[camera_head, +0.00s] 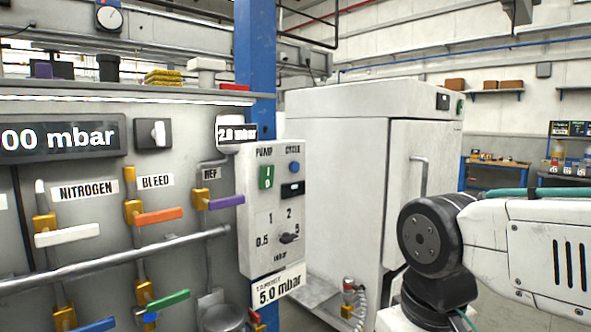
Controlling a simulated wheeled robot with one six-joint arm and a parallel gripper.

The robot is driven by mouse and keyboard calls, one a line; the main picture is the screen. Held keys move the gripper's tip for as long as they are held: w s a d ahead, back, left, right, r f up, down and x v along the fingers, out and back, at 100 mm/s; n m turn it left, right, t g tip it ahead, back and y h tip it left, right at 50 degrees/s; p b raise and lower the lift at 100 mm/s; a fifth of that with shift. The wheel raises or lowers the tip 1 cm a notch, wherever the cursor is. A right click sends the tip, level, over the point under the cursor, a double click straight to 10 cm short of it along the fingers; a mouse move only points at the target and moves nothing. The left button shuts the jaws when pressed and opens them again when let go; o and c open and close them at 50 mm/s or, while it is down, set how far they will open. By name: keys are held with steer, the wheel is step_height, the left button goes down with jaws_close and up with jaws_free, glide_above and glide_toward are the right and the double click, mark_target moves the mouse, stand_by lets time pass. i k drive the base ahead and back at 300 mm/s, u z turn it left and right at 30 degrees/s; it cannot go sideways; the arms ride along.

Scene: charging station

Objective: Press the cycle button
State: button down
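The control box (249,227) is a light grey panel mounted at the right end of the charging station. Its blue round cycle button (294,167) sits under the CYCLE label at the upper right of the box. A green pump switch (266,177) is to its left, and a small dark display (292,190) is just below it. A rotary selector (289,238) with number marks is lower on the box. My arm shows at the right, apart from the box. My gripper is not in view.
Orange (158,216), white (67,235) and purple (226,202) valve levers stick out left of the box. A horizontal pipe (120,261) crosses in front of the panel. A white cabinet (335,180) stands behind the box, near my arm. A blue column (256,60) rises above.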

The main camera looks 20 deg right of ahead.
mark_target(294, 167)
steer(key=k, duration=1.35)
steer(key=z, duration=0.6)
steer(key=i, duration=1.65)
steer(key=u, duration=0.75)
